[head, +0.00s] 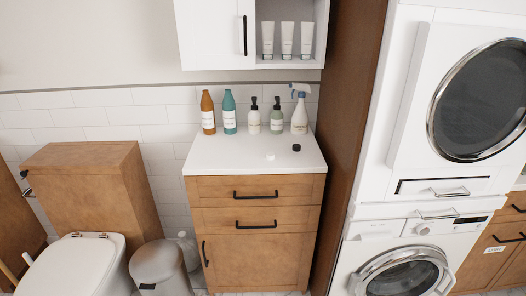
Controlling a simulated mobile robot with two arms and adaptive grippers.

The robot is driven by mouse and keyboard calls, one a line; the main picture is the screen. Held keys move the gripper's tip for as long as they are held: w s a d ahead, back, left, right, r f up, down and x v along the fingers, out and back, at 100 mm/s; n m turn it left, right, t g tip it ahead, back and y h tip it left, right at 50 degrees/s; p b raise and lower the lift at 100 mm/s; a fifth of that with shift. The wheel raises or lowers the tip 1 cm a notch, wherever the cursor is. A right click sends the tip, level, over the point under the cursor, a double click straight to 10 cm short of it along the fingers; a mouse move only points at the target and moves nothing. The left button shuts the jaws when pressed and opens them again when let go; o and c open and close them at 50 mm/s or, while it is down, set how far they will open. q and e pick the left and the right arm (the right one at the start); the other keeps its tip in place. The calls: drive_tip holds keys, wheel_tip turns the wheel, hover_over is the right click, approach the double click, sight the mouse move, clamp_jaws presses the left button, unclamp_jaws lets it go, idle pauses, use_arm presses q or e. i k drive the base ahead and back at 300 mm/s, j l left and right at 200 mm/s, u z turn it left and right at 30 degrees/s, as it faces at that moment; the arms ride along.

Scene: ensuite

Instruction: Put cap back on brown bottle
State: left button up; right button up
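The brown bottle (208,113) stands upright at the back left of the white counter top, and its top narrows to a brown tip. Two small caps lie on the counter in front of the bottles: a white one (270,156) and a black one (296,148). Which cap belongs to the brown bottle cannot be told. Neither of my grippers shows in the head view.
A teal bottle (229,112), two pump bottles (254,117) (276,116) and a spray bottle (299,110) stand right of the brown bottle. A wall cabinet (217,36) hangs above. A tall wood panel (350,110) bounds the right. The counter's front is clear.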

sight(206, 105)
drive_tip(key=i+j+z, duration=0.3)
drive_tip(key=i, duration=0.5)
drive_tip(key=i+j+z, duration=0.3)
drive_tip(key=i+j, duration=0.4)
